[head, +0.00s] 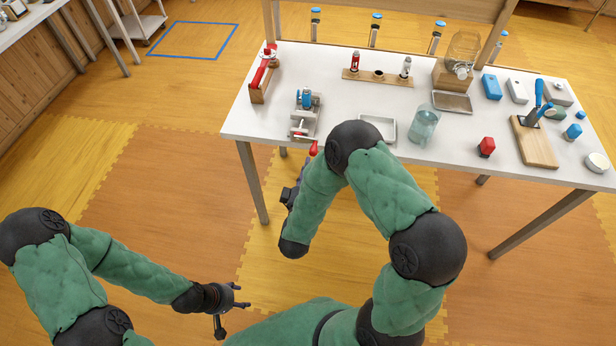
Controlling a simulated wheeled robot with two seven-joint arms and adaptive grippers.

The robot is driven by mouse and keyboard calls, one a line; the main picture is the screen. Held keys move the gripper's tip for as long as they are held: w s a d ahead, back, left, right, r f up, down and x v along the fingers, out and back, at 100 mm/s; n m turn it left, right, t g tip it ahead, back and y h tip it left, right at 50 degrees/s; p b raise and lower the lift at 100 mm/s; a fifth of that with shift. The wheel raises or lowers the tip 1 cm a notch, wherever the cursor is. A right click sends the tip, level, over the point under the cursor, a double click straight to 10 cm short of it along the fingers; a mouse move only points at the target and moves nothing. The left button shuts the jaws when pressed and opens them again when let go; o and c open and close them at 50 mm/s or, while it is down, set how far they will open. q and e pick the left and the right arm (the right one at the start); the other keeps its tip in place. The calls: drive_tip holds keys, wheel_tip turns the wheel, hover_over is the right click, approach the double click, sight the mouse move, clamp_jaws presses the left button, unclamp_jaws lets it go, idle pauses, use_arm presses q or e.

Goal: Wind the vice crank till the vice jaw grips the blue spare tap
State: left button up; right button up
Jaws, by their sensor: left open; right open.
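The small grey vice (303,124) stands at the front left edge of the white table. The blue spare tap (304,97) sits at the vice's jaws; whether they touch it is too small to tell. The vice crank (313,149) shows a red handle by the table's front edge, next to my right arm. My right gripper (306,165) is just below the red handle, partly hidden by my forearm; it is open, and I cannot see contact. My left gripper (242,296) is open and empty, low over the floor, well away from the table.
A wooden stand with a red tap (265,72) is left of the vice. The table's left front corner is clear.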

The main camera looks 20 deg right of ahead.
sight(313, 155)
drive_tip(key=shift+b+x, duration=0.45)
drive_tip(key=shift+x, duration=2.4)
